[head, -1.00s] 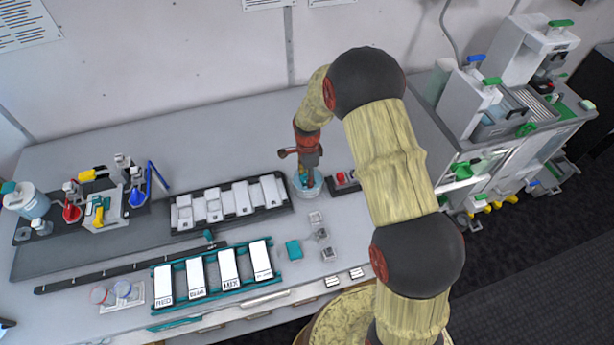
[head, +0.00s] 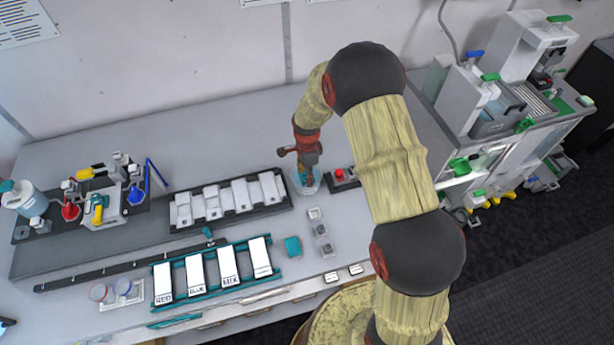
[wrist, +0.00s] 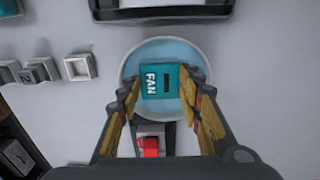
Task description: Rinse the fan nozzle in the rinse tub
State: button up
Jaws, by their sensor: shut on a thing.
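The fan nozzle (wrist: 165,82) is a teal block marked FAN with a dark slot. In the wrist view it sits between the fingertips of my gripper (wrist: 167,95), which is shut on it. The nozzle is over or inside the round rinse tub (wrist: 131,66), which has a pale rim and blue water. Whether the nozzle is under the water I cannot tell. In the head view my gripper (head: 307,173) points down into the tub (head: 316,187) and hides much of it.
A red button box (head: 342,178) stands just right of the tub. A black rack with white pieces (head: 225,200) is to its left. Small grey square holders (head: 320,229) and a teal block (head: 293,246) lie in front. The bench behind the tub is clear.

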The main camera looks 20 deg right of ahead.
jog(key=shift+w, duration=0.75)
jog(key=shift+s, duration=0.45)
dwell(0.3)
dwell(0.4)
jog(key=shift+r+p, duration=2.3)
jog(key=shift+r, duration=2.25)
